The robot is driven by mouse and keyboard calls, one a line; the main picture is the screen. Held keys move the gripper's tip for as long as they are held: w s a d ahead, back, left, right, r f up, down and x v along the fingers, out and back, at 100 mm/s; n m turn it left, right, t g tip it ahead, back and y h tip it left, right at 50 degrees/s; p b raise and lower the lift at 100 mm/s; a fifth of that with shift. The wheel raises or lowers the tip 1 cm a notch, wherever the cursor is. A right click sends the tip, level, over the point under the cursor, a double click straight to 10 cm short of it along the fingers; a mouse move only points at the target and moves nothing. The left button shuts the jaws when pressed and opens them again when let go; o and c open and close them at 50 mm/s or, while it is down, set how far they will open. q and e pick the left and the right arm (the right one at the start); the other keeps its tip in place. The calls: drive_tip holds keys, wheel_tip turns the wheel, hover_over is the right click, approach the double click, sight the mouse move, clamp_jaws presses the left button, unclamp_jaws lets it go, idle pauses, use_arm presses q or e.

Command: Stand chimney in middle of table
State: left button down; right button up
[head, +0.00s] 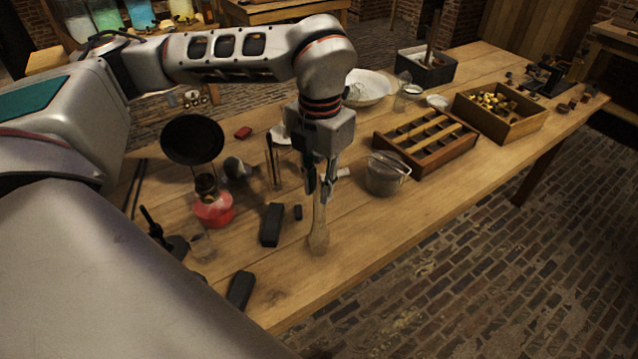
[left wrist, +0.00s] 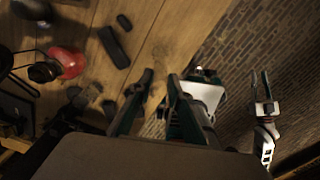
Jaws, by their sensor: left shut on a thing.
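My left gripper (head: 320,194) is over the front middle of the table (head: 400,225) in the head view, pointing down. It is shut on the see-through glass chimney (head: 319,235), which hangs upright below the fingers with its bulged end low. I cannot tell whether its lower end touches the wood. In the left wrist view, the left fingers (left wrist: 158,90) show close up; the glass between them is barely visible.
Left of the chimney are a black block (head: 271,225), a red lamp base (head: 213,209) and a dark round dish (head: 192,139). A glass beaker (head: 387,176) and a divided wooden tray (head: 440,157) stand to its right. Bare wood lies in front.

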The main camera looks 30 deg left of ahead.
use_arm(q)
drive_tip(key=shift+f, duration=0.15)
drive_tip(key=c, duration=1.9)
unclamp_jaws()
wheel_tip(320, 180, up, 12)
drive_tip(key=shift+r, duration=0.2)
drive_tip(key=shift+d, duration=0.1)
